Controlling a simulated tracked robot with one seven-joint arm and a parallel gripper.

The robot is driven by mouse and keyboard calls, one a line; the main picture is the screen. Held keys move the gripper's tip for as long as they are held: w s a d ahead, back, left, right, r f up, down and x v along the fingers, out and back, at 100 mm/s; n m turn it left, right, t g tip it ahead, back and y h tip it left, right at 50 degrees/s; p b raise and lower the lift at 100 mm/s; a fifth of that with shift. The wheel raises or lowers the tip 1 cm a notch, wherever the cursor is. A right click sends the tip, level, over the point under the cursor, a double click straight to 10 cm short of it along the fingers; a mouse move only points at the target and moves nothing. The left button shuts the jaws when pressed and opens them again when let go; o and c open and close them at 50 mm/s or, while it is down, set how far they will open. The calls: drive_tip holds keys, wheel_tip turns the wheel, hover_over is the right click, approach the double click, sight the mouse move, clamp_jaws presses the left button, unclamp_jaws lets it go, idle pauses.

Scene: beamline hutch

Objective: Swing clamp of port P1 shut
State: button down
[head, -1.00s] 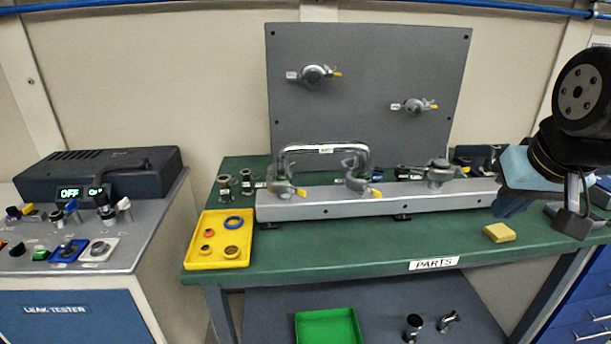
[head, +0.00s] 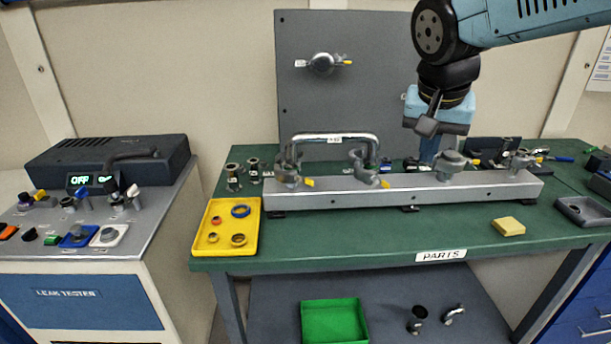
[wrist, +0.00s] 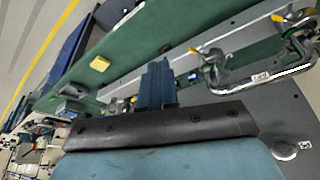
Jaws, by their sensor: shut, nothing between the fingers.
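A grey rail (head: 330,196) on the green bench carries several ports. Two ports, joined by a bent chrome pipe (head: 330,138), have clamps with yellow tips: a left clamp (head: 287,177) and a middle clamp (head: 362,170). They show in the wrist view as well (wrist: 298,17). A capped port (head: 451,165) and another clamp (head: 519,160) are farther right. The P1 label is not readable, so I cannot tell which port it marks. My gripper (head: 430,150) is shut and empty, pointing down behind the capped port. Its blue fingers show in the wrist view (wrist: 158,85).
A grey upright panel (head: 375,60) with a clamped port (head: 322,63) stands behind the rail; my arm covers its right part. A yellow tray (head: 247,215) of rings lies left. A yellow block (head: 508,227) and dark tray (head: 583,212) lie right. The front bench strip is mostly clear.

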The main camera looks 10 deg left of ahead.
sight(290, 177)
drive_tip(key=w+a+f+m+h, duration=0.1)
drive_tip(key=w+a+f+m, duration=0.1)
drive_tip(key=a, duration=1.2)
drive_tip(key=w+a+f+m, duration=0.1)
drive_tip(key=a+f, duration=0.2)
drive_tip(key=a, duration=1)
drive_tip(key=w+d+f, duration=0.3)
drive_tip(key=w+f, duration=0.4)
drive_tip(key=f, duration=0.1)
drive_tip(key=shift+d+f, duration=0.3)
drive_tip(key=shift+f, duration=0.05)
drive_tip(key=shift+s+d, duration=0.1)
